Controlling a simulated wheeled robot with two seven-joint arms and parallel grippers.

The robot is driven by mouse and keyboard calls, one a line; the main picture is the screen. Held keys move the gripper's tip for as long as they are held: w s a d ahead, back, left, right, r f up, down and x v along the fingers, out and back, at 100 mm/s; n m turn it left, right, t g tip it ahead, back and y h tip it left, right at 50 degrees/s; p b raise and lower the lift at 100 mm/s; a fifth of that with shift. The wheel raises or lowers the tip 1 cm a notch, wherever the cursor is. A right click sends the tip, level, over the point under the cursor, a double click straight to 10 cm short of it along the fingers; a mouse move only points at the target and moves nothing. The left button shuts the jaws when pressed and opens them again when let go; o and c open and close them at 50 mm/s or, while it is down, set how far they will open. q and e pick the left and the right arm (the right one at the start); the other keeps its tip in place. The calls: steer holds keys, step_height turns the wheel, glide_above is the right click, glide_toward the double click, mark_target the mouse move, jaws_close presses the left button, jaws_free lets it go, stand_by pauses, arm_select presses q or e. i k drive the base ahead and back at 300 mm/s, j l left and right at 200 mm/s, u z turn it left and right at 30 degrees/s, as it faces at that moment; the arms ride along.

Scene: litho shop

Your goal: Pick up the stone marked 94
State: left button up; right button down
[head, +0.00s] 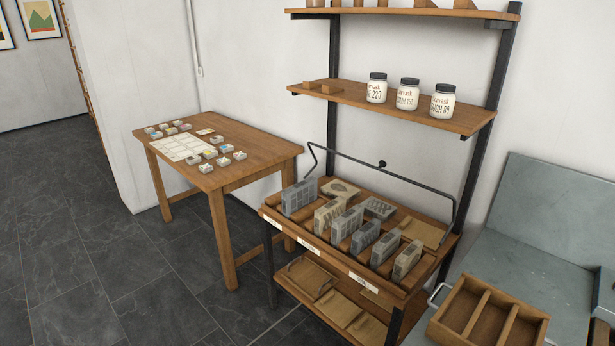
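Several stone slabs sit in a wooden rack tray on the shelf stand. Upright in the front row are a grey slab (299,197), a beige slab (328,214), another grey slab (347,223), two darker grey slabs (365,237) (386,248) and a beige slab (407,260) at the right end. Behind them a beige stone (340,190) and a grey stone (378,208) lie flatter. Their markings are too small to read, so I cannot tell which one is marked 94. Neither of my grippers is in view.
The rack tray's front edge (330,251) carries small labels. A bent metal rail (400,174) runs above it. Jars (408,95) stand on the shelf above. A wooden table (245,151) with small blocks stands left. A divided wooden tray (487,312) is at the lower right. Open floor lies left.

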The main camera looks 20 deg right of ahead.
mark_target(407, 259)
steer(key=z, duration=1.35)
